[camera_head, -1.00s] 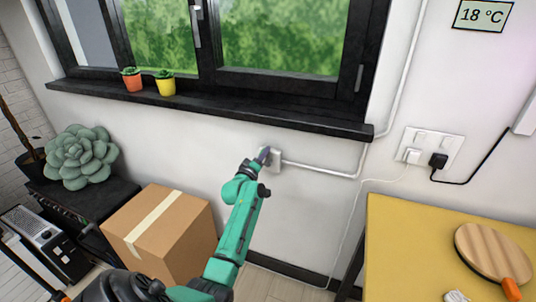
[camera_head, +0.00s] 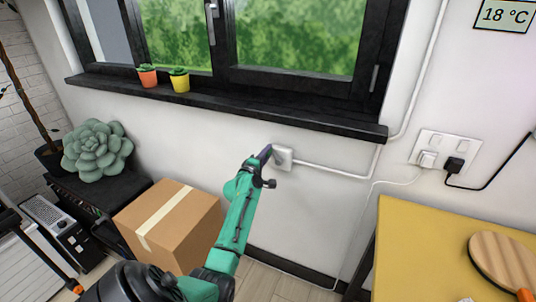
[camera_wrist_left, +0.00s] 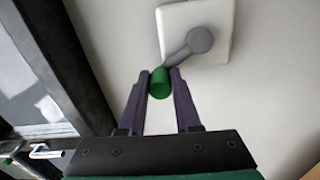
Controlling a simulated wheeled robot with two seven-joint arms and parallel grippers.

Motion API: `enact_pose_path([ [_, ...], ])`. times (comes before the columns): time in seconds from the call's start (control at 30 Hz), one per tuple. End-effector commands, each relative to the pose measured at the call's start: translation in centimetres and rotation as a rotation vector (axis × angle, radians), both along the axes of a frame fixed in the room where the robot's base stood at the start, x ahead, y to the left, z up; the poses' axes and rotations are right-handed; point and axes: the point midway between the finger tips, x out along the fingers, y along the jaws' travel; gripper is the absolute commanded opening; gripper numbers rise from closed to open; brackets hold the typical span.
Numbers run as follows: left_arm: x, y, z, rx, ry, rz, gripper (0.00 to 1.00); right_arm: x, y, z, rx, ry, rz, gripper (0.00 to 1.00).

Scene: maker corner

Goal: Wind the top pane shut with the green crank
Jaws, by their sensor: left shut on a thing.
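My left gripper (camera_head: 266,153) is at the small white wall box (camera_head: 284,158) below the window sill. In the left wrist view its two dark fingers (camera_wrist_left: 160,78) are shut on the green knob (camera_wrist_left: 159,86) of the crank. The grey crank arm (camera_wrist_left: 184,50) runs from the knob up and right to its hub on the white plate (camera_wrist_left: 222,35). In the head view the gripper hides the knob. The window (camera_head: 290,40) shows only its lower part; the top pane is out of view. My right gripper is not in view.
Two small potted plants, orange (camera_head: 147,77) and yellow (camera_head: 180,81), stand on the black sill (camera_head: 230,110). A cardboard box (camera_head: 170,222) is left of my left arm. A yellow table (camera_head: 430,240) stands at right. A white conduit (camera_head: 335,171) leaves the wall box.

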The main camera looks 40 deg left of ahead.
Motion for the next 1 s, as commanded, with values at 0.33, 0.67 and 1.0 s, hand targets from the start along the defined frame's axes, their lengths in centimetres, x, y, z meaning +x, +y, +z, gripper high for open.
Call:
enact_pose_path([
  [0.33,-0.1,0.3,0.5,0.009,-0.007,0.007,0.58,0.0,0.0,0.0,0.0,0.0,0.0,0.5],
  [0.67,-0.1,0.1,0.1,0.005,-0.002,0.003,0.62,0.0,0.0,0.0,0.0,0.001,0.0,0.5],
  [1.0,-5.0,-1.7,-0.1,0.004,0.002,0.002,0.62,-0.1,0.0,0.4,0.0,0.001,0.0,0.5],
])
